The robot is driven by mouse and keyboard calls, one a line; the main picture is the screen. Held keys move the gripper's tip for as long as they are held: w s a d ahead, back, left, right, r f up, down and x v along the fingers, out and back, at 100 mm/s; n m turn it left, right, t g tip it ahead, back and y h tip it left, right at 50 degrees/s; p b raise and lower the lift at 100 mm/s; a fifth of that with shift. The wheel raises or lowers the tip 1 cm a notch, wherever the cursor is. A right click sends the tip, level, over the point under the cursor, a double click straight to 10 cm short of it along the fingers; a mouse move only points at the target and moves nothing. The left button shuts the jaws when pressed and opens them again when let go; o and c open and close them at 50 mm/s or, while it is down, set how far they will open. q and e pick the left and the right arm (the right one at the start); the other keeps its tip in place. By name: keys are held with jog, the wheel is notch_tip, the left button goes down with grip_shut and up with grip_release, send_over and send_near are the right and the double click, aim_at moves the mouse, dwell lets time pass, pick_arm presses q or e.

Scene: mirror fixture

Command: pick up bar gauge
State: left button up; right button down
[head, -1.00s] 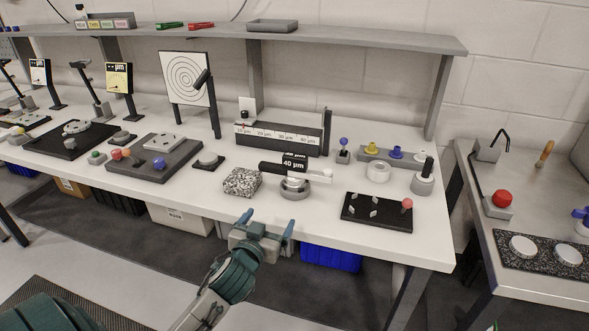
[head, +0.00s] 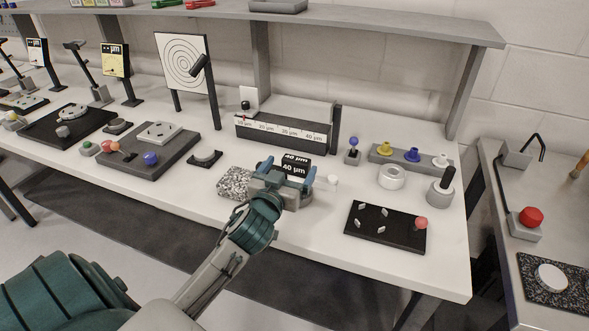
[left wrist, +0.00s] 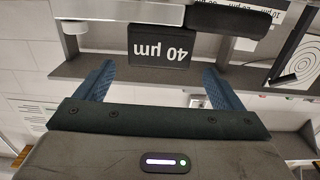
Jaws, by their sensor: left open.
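The bar gauge (head: 296,160) has a black "40 µm" block and a pale bar with a white knob at its right end. In the head view my left gripper (head: 288,170) is in front of it and hides its middle and most of the round stand under it. My left gripper is open, with its two blue fingers apart and nothing seen held. In the left wrist view the bar gauge (left wrist: 160,47) shows upside down, its label block in line with the gap between the fingers (left wrist: 158,68). I cannot tell whether they touch. My right gripper is not in view.
A speckled block (head: 233,182) stands just left of the gripper. A black plate with a red knob (head: 385,227) lies to the right. A long scale block (head: 285,132) stands behind, under the shelf (head: 400,32). The white bench front is clear.

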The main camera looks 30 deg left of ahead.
pick_arm(q)
jog(key=shift+w+a, duration=0.1)
jog(key=shift+w, duration=0.3)
jog(key=p+x, duration=0.2)
jog(key=x, duration=0.3)
jog(key=shift+w, duration=0.3)
jog(key=shift+f, duration=0.1)
jog(key=c, duration=1.3)
jog(key=shift+c, duration=0.7)
jog(key=shift+r, duration=0.2)
